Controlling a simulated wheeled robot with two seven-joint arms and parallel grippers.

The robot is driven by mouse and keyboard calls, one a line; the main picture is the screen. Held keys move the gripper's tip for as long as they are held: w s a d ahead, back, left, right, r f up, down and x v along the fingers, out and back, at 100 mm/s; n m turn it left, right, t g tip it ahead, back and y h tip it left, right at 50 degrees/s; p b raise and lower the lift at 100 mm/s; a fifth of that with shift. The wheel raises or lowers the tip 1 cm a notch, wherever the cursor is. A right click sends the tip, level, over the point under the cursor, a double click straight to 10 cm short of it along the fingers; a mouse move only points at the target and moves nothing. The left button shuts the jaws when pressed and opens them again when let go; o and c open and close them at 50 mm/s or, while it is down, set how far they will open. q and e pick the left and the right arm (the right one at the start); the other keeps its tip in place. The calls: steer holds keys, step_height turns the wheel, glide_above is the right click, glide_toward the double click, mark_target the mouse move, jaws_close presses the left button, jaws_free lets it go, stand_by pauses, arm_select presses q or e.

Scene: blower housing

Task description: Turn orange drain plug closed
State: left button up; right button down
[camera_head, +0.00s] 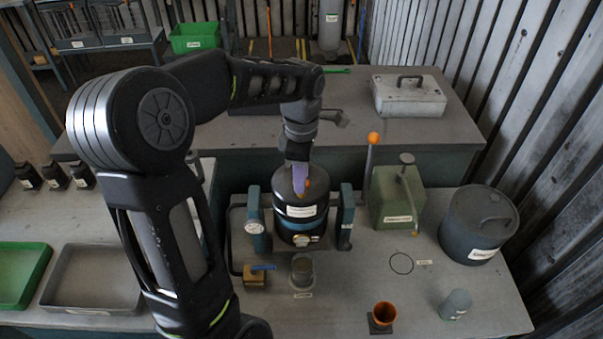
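A dark cylindrical housing (292,211) with white labels stands upright between two teal posts on the near bench. A small orange part (307,183) shows at its top, right beside my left gripper's fingers; it may be the orange drain plug, but it is too small and too covered to be sure. My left gripper (300,180) points down onto the housing's top, its purple-grey fingers seen edge-on. I cannot tell whether they are apart, or whether they touch the orange part. My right gripper is not in view.
A lever with an orange ball (373,138) stands right of the housing, beside a green box (397,197). A grey lidded pot (478,224), orange cup (383,315) and grey cylinder (455,304) are on the near bench. A metal case (409,95) is on the rear bench.

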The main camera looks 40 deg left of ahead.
arm_select(q)
steer(key=shift+c, duration=0.2)
jaws_close()
